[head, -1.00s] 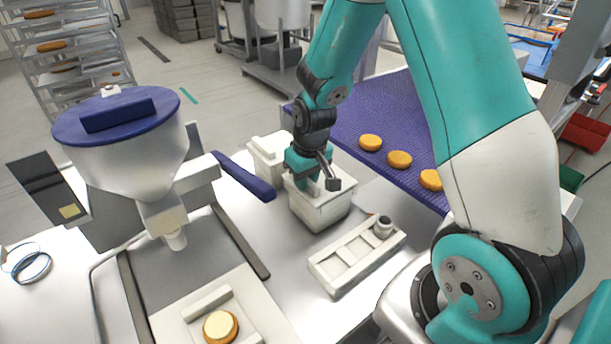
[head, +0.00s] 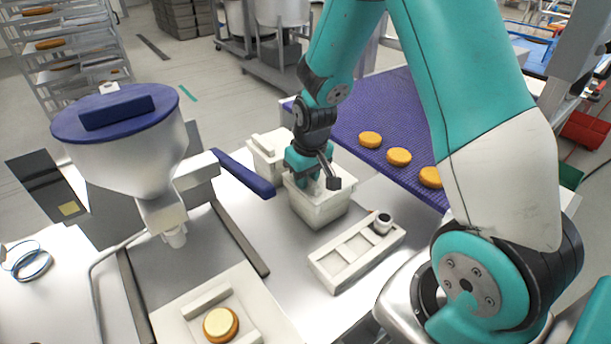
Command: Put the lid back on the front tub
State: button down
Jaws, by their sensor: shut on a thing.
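The front tub (head: 321,211) is a cream, square-sided container standing on the steel table, right of the blue bar. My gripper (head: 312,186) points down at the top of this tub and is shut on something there. The lid (head: 336,188) shows as a pale surface at the tub's top, partly hidden by my gripper and wrist. I cannot tell whether it sits fully on the rim. A second cream tub (head: 266,160) with a lid stands just behind and to the left.
A cream compartment tray (head: 345,262) with a small dark-topped cup (head: 382,223) lies in front. A purple conveyor (head: 350,118) carries several orange rounds behind. A hopper (head: 125,150) stands left, above a plate with a filled round (head: 221,325).

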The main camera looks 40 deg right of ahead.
jog(key=shift+f, duration=0.2)
dwell(0.4)
jog(key=shift+c, duration=2.3)
grip_release()
jog(key=shift+r+p, duration=2.95)
jog(key=shift+r, duration=0.65)
jog(key=shift+f, duration=0.1)
